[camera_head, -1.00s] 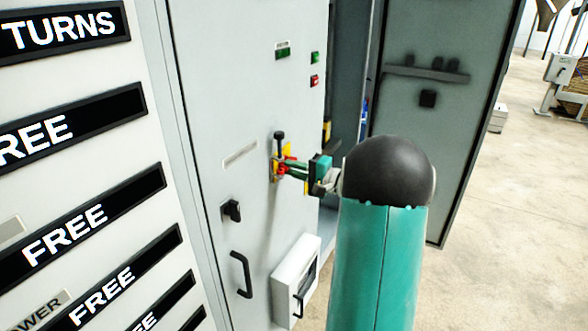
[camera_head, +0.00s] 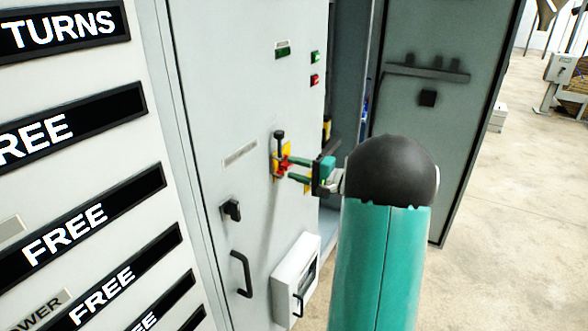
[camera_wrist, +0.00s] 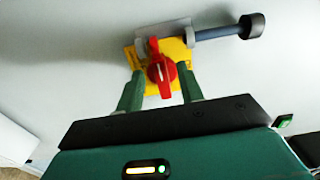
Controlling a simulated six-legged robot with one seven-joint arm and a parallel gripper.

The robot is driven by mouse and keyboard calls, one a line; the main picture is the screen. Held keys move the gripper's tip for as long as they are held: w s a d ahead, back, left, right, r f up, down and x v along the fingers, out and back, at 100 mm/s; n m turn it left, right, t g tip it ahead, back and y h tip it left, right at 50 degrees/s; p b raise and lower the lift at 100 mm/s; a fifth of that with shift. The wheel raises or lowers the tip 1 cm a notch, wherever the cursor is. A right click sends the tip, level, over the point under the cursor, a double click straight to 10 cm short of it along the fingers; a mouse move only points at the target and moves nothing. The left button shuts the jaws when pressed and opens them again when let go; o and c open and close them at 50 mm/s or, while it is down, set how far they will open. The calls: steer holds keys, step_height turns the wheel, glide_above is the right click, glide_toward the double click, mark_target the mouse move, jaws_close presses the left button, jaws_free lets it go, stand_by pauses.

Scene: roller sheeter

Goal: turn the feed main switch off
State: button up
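The feed main switch is a red rotary handle (camera_head: 284,163) on a yellow plate (camera_head: 276,151), mounted on the grey cabinet door. In the wrist view the red handle (camera_wrist: 161,72) stands upright in the picture, with the yellow plate (camera_wrist: 180,50) behind it. My gripper (camera_head: 293,169) is in front of the switch. Its two green fingers are apart, one on each side of the handle's lower part. In the wrist view my gripper (camera_wrist: 160,88) shows gaps between both fingers and the handle. No label for the switch positions is readable.
A dark rod with a black knob (camera_wrist: 251,26) sticks out beside the plate; its knob (camera_head: 279,134) is just above the switch. A black rotary knob (camera_head: 232,210), a door handle (camera_head: 241,274) and a white box (camera_head: 297,280) are lower on the door. An open cabinet door (camera_head: 420,140) stands behind my arm.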

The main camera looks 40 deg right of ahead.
steer(key=v, duration=1.2)
steer(key=shift+s, duration=0.35)
steer(key=w+a+r+n+g+y, duration=0.2)
steer(key=a+n+g, duration=0.55)
steer(key=a, duration=1.75)
steer(key=s+a+f+n+g+h, duration=0.1)
steer(key=s+a+n+g+h, duration=0.3)
steer(key=s+a, duration=0.8)
steer(key=shift+s+a+n+h, duration=0.35)
steer(key=shift+a+n+h, duration=0.9)
steer(key=shift+h, duration=0.85)
